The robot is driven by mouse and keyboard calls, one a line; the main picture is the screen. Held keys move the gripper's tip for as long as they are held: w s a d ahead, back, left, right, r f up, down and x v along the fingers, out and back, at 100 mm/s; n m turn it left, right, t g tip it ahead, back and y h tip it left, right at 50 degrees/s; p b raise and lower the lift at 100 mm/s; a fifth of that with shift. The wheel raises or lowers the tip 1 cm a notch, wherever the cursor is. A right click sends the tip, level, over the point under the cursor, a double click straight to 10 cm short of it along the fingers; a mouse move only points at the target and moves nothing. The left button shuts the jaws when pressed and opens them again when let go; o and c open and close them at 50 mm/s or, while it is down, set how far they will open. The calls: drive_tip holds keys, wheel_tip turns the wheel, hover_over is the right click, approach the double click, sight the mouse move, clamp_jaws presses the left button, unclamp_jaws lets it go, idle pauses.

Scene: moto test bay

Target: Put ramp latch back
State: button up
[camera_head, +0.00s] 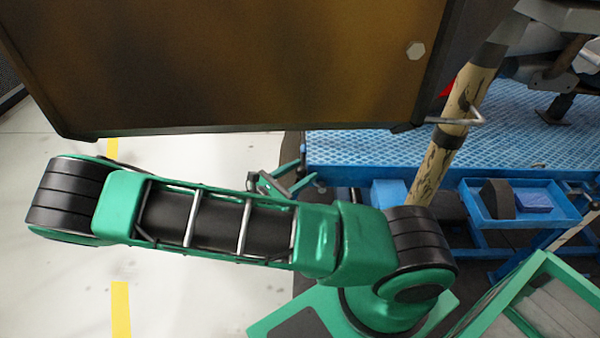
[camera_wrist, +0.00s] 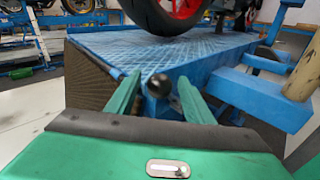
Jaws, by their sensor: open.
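A dark round knob (camera_wrist: 160,85), which looks like the ramp latch, shows at the near corner of the blue lift table (camera_wrist: 150,48) in the wrist view. My gripper (camera_wrist: 158,88) is open, with one green finger on each side of the knob in the picture. I cannot tell whether the fingers touch it or how far the knob lies beyond them. A dark ribbed panel (camera_wrist: 90,75), perhaps the ramp, hangs along the table's left edge. In the head view my gripper (camera_head: 283,184) is partly hidden behind my arm, near the blue table (camera_head: 400,150). The latch is not clear there.
A large brown panel (camera_head: 230,70) fills the upper left of the head view and blocks what is behind. A blue tray (camera_head: 535,214) with a dark block and a blue block is at the right. A motorcycle wheel (camera_wrist: 165,14) stands on the table. White floor (camera_head: 60,290) is clear at left.

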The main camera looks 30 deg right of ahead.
drive_tip(key=f+v, duration=0.1)
drive_tip(key=v, duration=0.9)
drive_tip(key=shift+a+r, duration=0.4)
drive_tip(key=shift+r, duration=0.1)
